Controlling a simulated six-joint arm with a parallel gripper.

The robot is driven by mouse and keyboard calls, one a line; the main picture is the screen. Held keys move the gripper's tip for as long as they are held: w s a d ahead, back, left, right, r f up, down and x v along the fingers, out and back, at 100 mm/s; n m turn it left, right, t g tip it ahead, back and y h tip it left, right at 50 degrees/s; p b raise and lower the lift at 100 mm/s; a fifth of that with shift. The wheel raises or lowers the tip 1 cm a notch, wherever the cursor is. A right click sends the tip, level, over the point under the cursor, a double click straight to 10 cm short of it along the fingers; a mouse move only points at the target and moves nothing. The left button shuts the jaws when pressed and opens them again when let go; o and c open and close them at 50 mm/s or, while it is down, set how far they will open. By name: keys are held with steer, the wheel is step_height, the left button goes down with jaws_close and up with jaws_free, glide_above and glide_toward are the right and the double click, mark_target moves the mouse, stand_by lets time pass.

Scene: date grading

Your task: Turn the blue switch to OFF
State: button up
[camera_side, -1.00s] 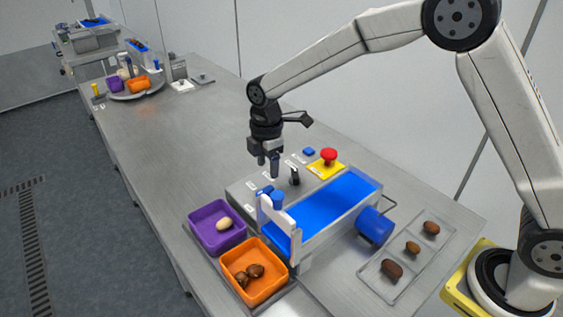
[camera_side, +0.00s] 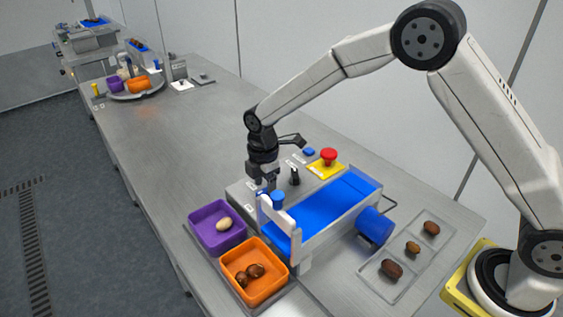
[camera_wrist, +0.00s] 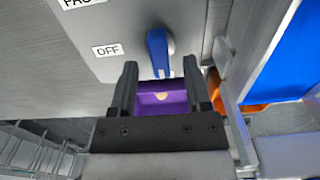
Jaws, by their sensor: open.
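The blue switch (camera_wrist: 157,48) is a lever on a grey panel, seen at the top middle of the wrist view. An OFF label (camera_wrist: 108,50) is on the panel to its left, and the lever does not point at it. In the side view the blue switch (camera_side: 262,194) is small and partly hidden by my gripper. My gripper (camera_side: 264,184) is open and points down over the panel. In the wrist view the open jaws (camera_wrist: 160,68) lie on either side of the lever's lower end. I cannot tell if they touch it.
A blue conveyor belt (camera_side: 335,207) with a white diverter arm (camera_side: 280,222) is beside the panel. A black switch (camera_side: 295,177) and a red stop button (camera_side: 328,155) are close by. The purple bin (camera_side: 208,240) and orange bin (camera_side: 262,291) stand in front.

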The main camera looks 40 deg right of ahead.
steer(key=shift+f, duration=0.95)
jaws_close()
